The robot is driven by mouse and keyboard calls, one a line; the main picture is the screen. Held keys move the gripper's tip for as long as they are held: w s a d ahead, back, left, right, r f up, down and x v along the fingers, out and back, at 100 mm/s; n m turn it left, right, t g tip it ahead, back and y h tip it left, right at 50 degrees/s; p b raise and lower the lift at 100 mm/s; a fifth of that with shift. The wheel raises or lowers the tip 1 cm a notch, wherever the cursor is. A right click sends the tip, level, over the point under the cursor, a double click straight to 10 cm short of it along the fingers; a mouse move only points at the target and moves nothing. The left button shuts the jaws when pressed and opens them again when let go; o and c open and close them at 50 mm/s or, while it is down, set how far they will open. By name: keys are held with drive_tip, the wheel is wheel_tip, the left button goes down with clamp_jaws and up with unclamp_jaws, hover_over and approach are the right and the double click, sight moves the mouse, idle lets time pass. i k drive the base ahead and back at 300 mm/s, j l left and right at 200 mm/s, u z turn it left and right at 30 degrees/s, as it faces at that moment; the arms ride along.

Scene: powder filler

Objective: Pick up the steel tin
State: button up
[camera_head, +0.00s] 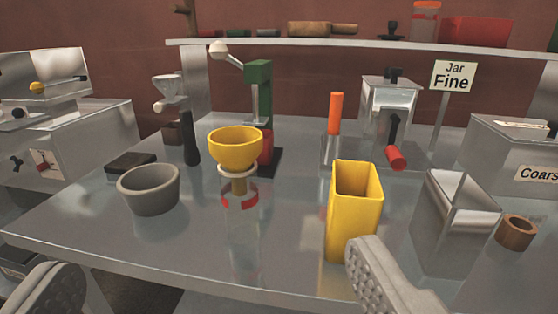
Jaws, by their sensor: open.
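An open rectangular steel box (462,215), which looks like the steel tin, stands at the right of the steel table. It is shiny, with bright reflections on its walls. My gripper (212,262) is open and empty at the bottom of the view, one finger at the lower left and one at the lower right. The box lies beyond and to the right of the right finger, apart from it. The bottom of the box is partly hard to tell from its reflection.
A tall yellow container (353,215) stands just beyond the right finger. A wooden ring (516,231) sits right of the box. The table's front middle is clear.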

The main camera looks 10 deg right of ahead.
sight(453, 220)
drive_tip(key=k+l, duration=0.1)
drive_tip(key=l, duration=0.4)
drive_tip(key=k+l, duration=0.1)
drive_tip(key=l, duration=0.35)
drive_tip(key=k+l, duration=0.1)
drive_tip(key=l, duration=0.4)
